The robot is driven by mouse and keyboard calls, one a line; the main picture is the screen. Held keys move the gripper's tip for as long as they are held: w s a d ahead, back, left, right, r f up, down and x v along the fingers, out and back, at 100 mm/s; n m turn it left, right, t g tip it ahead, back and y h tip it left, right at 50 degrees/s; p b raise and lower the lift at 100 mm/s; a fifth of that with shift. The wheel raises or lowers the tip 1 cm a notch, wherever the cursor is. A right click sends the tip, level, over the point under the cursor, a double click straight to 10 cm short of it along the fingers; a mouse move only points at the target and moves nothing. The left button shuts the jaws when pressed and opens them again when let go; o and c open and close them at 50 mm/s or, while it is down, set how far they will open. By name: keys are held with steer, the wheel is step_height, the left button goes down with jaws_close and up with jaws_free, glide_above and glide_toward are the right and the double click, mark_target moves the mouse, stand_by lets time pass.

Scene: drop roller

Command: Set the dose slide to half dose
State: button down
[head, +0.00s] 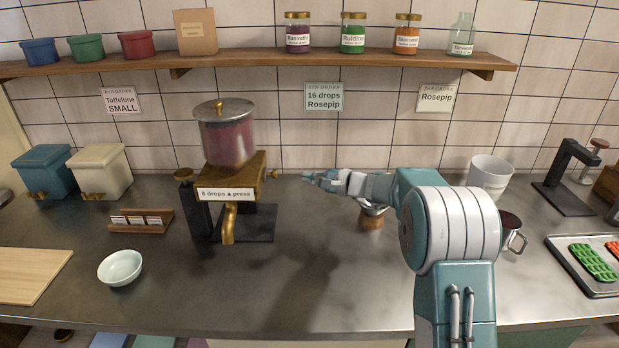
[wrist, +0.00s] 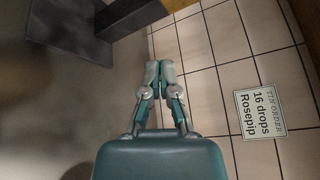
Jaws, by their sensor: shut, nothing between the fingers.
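The drop roller machine stands on the counter left of centre, with a brass body (head: 234,176), a lidded hopper (head: 226,137) of dark red contents on top and a brass spout (head: 229,223) at the front. A label (head: 226,194) on its front reads "8 drops a press". A small brass knob (head: 273,174) sticks out of its right side; I cannot tell surely that it is the dose slide. My gripper (head: 311,178) is shut and empty, to the right of the knob and apart from it. In the wrist view the fingertips (wrist: 159,66) are together over the counter's back edge.
A tin order card (head: 323,97) on the wall reads "16 drops Rosepip". A white bowl (head: 120,267) and a card holder (head: 140,221) are at the left. The front middle counter is clear.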

mark_target(271, 174)
steer(key=a, duration=0.6)
steer(key=shift+a+r, duration=0.35)
steer(key=shift+a, duration=0.05)
stand_by(0.3)
